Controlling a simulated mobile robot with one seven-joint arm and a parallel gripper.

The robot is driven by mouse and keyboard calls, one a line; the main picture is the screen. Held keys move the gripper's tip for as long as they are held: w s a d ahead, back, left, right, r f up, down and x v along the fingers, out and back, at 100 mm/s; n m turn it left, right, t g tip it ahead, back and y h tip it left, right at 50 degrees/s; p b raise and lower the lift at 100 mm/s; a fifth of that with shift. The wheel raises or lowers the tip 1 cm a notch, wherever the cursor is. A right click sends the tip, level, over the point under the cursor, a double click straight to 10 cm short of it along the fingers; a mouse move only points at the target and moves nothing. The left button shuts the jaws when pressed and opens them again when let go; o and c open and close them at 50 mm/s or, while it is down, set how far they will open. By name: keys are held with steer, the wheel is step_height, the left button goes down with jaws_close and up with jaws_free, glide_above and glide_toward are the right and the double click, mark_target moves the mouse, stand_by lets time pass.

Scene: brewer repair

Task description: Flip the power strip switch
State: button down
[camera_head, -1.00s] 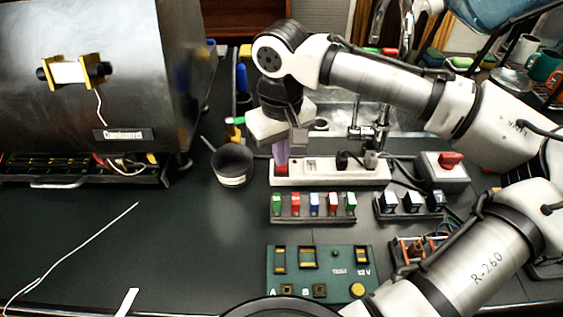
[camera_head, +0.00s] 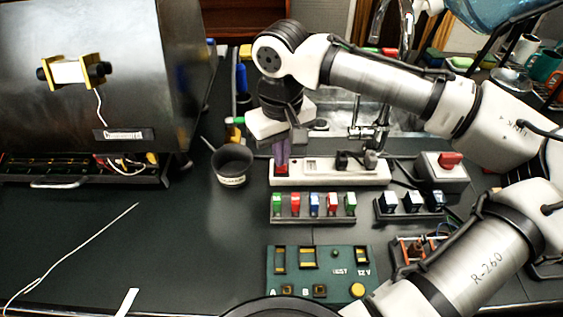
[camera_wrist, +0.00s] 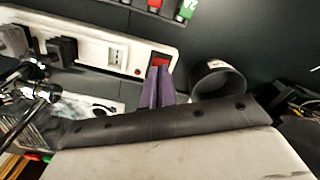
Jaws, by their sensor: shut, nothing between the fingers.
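The white power strip (camera_head: 345,172) lies on the dark counter in the head view, with black plugs at its right end. Its red switch (camera_wrist: 160,61) is at one end, and in the wrist view the fingertips are right at it, partly covering it. My gripper (camera_head: 281,166) points down over the strip's left end, its purple fingers together and empty. It also shows in the wrist view (camera_wrist: 158,78). I cannot tell whether the fingertips touch the switch or which way the switch is tilted.
A dark cup (camera_head: 231,166) stands close to the left of the strip. A row of coloured fuses (camera_head: 314,205) and a green circuit board (camera_head: 318,272) lie in front. The counter at front left is mostly clear.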

mark_target(281, 169)
steer(key=shift+f+b, duration=0.55)
steer(key=shift+f, duration=0.4)
stand_by(0.6)
step_height(281, 169, up, 7)
steer(key=p, duration=0.7)
steer(key=shift+r, duration=0.1)
stand_by(0.6)
